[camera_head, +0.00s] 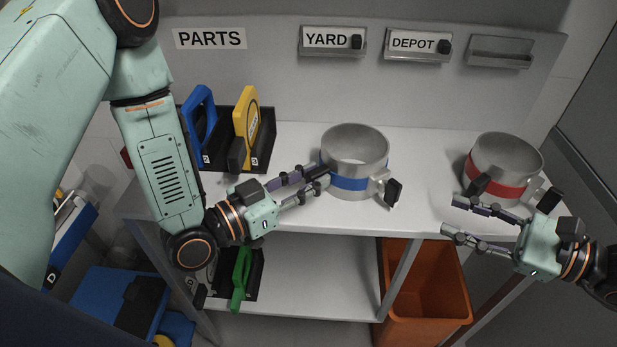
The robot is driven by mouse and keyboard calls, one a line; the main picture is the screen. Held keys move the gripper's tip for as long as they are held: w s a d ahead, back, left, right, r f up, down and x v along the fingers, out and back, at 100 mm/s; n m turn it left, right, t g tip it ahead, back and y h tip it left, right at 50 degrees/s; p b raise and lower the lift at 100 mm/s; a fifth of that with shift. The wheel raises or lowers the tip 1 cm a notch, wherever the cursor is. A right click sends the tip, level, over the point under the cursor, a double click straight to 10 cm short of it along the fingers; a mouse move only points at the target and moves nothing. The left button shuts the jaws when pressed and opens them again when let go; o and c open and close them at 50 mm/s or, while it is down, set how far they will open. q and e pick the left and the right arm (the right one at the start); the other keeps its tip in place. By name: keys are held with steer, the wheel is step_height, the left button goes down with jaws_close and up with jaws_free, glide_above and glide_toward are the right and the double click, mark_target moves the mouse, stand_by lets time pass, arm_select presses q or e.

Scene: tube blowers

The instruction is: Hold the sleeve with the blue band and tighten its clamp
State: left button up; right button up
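The sleeve with the blue band (350,183) is an open metal ring standing upright on the white table. Its clamp (379,181), with a black knob (393,193), sits at its front right. My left gripper (324,180) is at the sleeve's left front side, its fingers apart; I cannot tell whether a fingertip touches the wall. The far side of the blue-banded sleeve's outer wall is hidden.
A sleeve with a red band (495,187) stands tilted-looking at the right, with black knobs. A black rack (262,150) holds blue and yellow handled items. An orange bin (425,285) stands below. The wall has YARD (327,39) and DEPOT (414,43) holders.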

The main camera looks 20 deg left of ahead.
arm_select(q)
jaws_close()
stand_by(0.5)
stand_by(1.1)
